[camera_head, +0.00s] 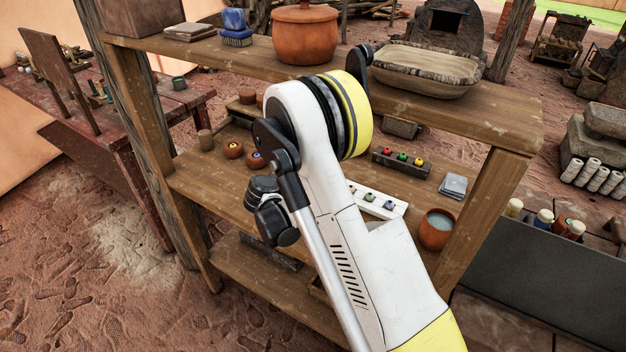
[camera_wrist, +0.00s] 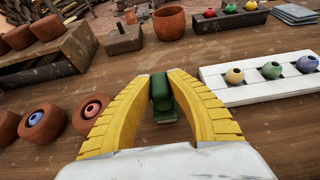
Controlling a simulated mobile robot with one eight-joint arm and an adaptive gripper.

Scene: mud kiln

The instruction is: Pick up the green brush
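The green brush (camera_wrist: 160,92) shows in the wrist view between the tips of my gripper's two yellow fingers. Its upper part is narrow and dark green, and its lower part is wider. My gripper (camera_wrist: 162,79) is drawn in at the tips, and a finger lies against each side of the brush with no clear gap. I cannot tell whether the brush's bottom touches the wooden shelf. In the head view my arm hides the gripper and the green brush.
In the wrist view, a white rack (camera_wrist: 247,92) with small coloured pots stands right. Round brown pots (camera_wrist: 42,123) and a wooden box (camera_wrist: 55,58) stand left. A brown cup (camera_wrist: 169,22) is behind. In the head view, the upper shelf (camera_head: 480,125) holds a blue brush (camera_head: 236,28) and a clay pot (camera_head: 305,38).

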